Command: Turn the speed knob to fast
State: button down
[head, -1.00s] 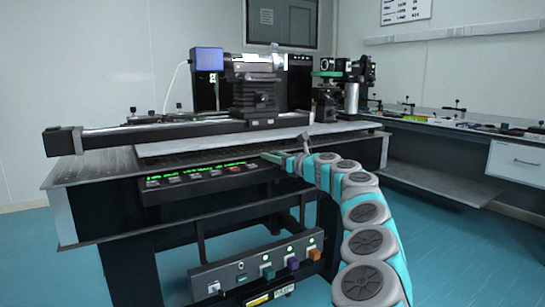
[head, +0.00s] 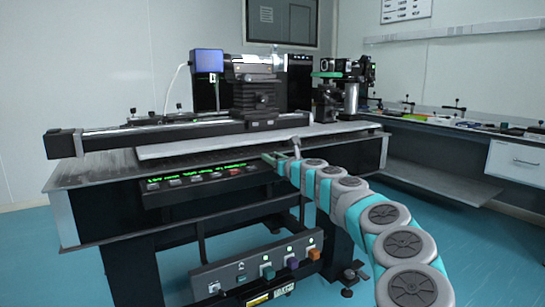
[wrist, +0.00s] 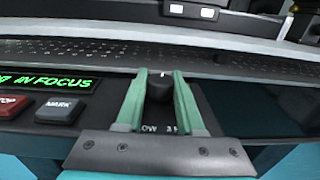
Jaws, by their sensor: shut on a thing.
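The speed knob (wrist: 159,86) is a dark round knob with a pale pointer mark on top, at the right end of the black control panel (wrist: 105,97). The mark points roughly straight away from my gripper. My gripper (wrist: 160,80) has its two green fingers on either side of the knob, shut on it. Partial lettering, "OW" and "F", shows below the knob between the fingers; the rest is covered. In the head view my gripper (head: 272,158) is at the panel's right end (head: 214,190), and the knob cannot be made out there.
A red STOP button (wrist: 12,106), a MARK button (wrist: 58,110) and a green display (wrist: 45,82) are left of the knob. The optical table (head: 95,172) carries a rail and stage above. A lower box (head: 255,268) with coloured switches sits below.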

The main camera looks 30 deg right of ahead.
jog(key=shift+a+m+h+b, duration=0.15)
jog(key=shift+m+h+b, duration=0.25)
jog(key=shift+m+h, duration=1.25)
jog(key=shift+g+h, duration=0.3)
jog(key=shift+h, duration=0.55)
jog(key=c, duration=0.5)
grip_release()
jog(key=shift+b+v, duration=1.3)
jog(key=shift+v, duration=2.5)
